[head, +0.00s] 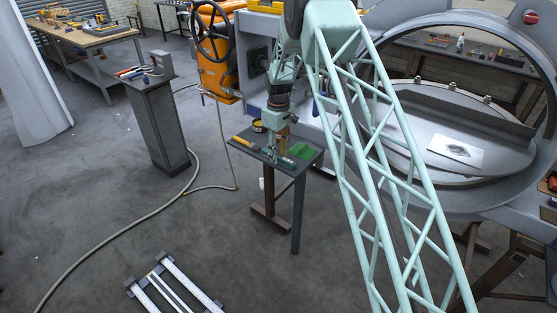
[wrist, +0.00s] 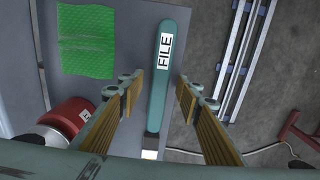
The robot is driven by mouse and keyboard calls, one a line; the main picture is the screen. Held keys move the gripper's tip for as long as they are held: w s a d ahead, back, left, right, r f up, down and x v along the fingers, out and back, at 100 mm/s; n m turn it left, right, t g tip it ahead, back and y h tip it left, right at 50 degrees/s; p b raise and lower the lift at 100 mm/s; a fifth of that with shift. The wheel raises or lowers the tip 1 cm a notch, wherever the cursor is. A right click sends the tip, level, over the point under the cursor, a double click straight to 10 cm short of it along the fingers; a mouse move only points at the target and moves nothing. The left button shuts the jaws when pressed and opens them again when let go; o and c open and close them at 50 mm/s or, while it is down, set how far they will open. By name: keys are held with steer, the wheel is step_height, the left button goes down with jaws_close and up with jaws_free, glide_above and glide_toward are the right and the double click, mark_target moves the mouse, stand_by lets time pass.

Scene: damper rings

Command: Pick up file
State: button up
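The file (wrist: 164,70) has a teal handle with a white label reading FILE. In the wrist view it lies lengthwise on the grey table top, with a pale metal end towards the bottom. My gripper (wrist: 160,88) is open, one finger to each side of the handle and apart from it. The height gap between fingertips and file is hard to judge. In the head view my gripper (head: 274,157) points down over the small side table (head: 313,139); a teal piece beside it looks like the file (head: 288,162), partly hidden.
A yellow-handled tool (head: 240,140) and a round container (head: 258,126) are on the same table. A frame with rails (head: 172,287) lies on the floor.

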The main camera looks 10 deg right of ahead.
mark_target(279, 156)
steer(key=shift+c, duration=0.3)
steer(key=c, duration=1)
steer(key=shift+r, duration=0.1)
steer(key=shift+r, duration=1.6)
steer(key=shift+s+r, duration=0.1)
steer(key=s, duration=0.5)
steer(key=s+r, duration=0.1)
steer(key=s, duration=0.4)
steer(key=s+d+p, duration=0.1)
steer(key=s, duration=0.4)
steer(key=shift+s+r, duration=0.2)
steer(key=shift+s, duration=0.15)
steer(key=o, duration=0.3)
steer(key=shift+c, duration=0.6)
